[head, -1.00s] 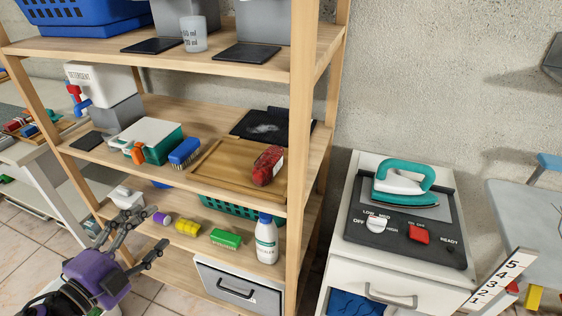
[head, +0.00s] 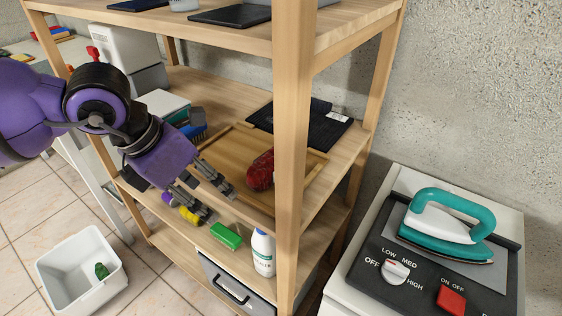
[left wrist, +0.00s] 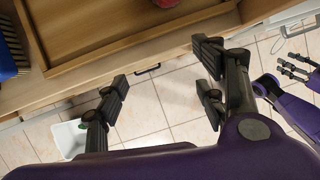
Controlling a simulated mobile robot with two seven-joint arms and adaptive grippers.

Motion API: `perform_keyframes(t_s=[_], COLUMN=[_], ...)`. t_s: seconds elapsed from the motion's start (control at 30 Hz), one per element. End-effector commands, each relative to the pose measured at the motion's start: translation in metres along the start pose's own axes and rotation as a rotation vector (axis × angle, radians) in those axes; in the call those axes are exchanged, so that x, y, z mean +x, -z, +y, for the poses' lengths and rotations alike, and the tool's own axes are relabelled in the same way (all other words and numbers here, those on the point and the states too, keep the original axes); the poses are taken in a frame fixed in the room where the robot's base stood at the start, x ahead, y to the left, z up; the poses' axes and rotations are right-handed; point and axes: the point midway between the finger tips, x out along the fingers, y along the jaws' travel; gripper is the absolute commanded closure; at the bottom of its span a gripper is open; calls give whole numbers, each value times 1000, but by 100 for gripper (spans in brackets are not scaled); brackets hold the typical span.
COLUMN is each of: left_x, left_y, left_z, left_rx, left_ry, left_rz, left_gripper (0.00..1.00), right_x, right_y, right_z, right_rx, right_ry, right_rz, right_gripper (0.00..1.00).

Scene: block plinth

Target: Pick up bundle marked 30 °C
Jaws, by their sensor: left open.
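A dark red bundle (head: 261,172) lies on the wooden tray (head: 232,158) on the middle shelf. No 30 °C mark can be read on it. Its red edge also shows at the top of the left wrist view (left wrist: 165,3). My left gripper (head: 217,203) is open and empty in front of that shelf, left of and lower than the bundle. In the left wrist view its spread fingers (left wrist: 163,72) are over the shelf's front edge and the floor. My right gripper (left wrist: 293,67) shows small at the right of that view, with its fingers apart.
A shelf post (head: 290,150) stands close right of the bundle. A blue brush (head: 194,130) lies left of the tray, a black mat (head: 318,125) behind. Below are a green block (head: 226,236) and a white bottle (head: 263,253). An iron (head: 445,225) stands at right, a white bin (head: 75,275) at lower left.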

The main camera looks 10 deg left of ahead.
Motion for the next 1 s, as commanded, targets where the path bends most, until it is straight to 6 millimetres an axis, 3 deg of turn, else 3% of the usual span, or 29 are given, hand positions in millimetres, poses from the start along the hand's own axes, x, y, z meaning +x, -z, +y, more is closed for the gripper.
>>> perform_keyframes(t_s=[0.2,0.63,0.87,1.0], left_x=[6,24,29,36], left_y=[-17,-58,-70,-89], left_z=[-4,-15,-16,-22], left_rx=[-3,2,0,2], left_ry=[7,9,7,9], left_rz=[-10,-6,-5,-8], left_gripper=[36,36,36,36], right_x=[0,2,1,0], right_y=[-17,-4,-3,-2], right_z=[-2,-1,-1,0], right_rx=[4,1,0,0], right_ry=[1,2,1,0], right_rz=[-30,-5,-4,-4], right_gripper=[60,60,60,60])
